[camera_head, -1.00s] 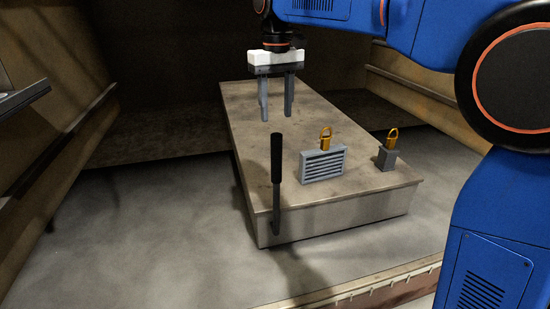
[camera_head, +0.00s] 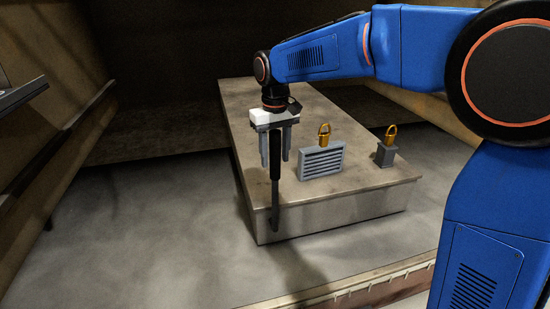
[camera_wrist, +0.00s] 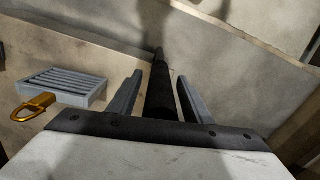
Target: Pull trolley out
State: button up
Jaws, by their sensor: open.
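The trolley (camera_head: 330,214) is a long, low block with a worn tan top, standing on the oven floor. A black upright handle (camera_head: 275,205) rises at its front left corner. My gripper (camera_head: 274,160) points down over the trolley's left side, at the handle's upper part. Its fingers are open, one on each side of the handle in the head view. In the wrist view the dark handle (camera_wrist: 160,88) runs between the two grey fingers, with gaps visible on both sides. Whether the fingers reach fully around it in depth is hard to tell.
Oven walls (camera_head: 80,140) flank the trolley. The floor (camera_head: 150,235) to its left is clear.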

jog(key=shift+f, duration=0.55)
grip_shut()
jog(key=shift+s, duration=0.1)
